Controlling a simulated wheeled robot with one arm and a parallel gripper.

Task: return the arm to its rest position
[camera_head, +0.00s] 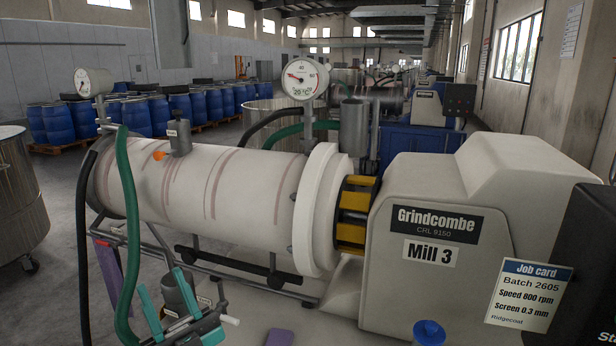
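My gripper (167,288) appears at the lower left, as a teal two-pronged end pointing up from the bottom edge. The gripper is below the white barrel of Mill 3 (225,190). Most of my arm is out of view.
A green hose (128,200) and a black hose (82,240) hang just left of my gripper. A frame rail (250,287) runs behind it. The mill housing (480,200) with a job card (528,295) fills the right. A blue-capped item (429,333) is at the bottom edge.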

